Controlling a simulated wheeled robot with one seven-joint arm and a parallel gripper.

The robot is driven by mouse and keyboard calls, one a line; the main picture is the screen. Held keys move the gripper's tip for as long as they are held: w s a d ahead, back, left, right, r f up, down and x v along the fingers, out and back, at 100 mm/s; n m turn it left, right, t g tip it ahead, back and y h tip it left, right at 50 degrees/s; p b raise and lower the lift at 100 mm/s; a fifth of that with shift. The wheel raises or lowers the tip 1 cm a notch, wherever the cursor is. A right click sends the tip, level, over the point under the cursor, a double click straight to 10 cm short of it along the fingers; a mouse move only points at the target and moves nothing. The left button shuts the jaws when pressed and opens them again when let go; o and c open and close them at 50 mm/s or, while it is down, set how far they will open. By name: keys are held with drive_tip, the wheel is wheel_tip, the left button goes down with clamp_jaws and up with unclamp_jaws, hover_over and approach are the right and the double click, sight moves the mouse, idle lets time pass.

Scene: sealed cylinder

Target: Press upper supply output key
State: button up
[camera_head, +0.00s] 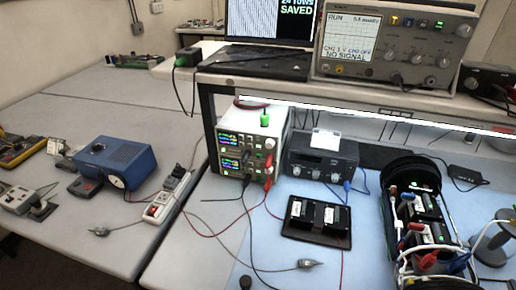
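Two bench supplies are stacked under the shelf, left of centre. The upper supply (238,140) has a lit display on the left of its front, with small keys and sockets to the right. The lower supply (232,165) also has a lit display. A black plug and red plugs with leads sit on the fronts and cover part of them. The upper output key is too small to tell apart from the other keys. My gripper is not in view.
A dark box (320,162) stands right of the supplies. A black tray (317,220) and a cylindrical electronics frame (425,215) are on the blue mat. Red and black leads cross the bench in front of the supplies. A power strip (167,196) lies left. The shelf (300,92) overhangs.

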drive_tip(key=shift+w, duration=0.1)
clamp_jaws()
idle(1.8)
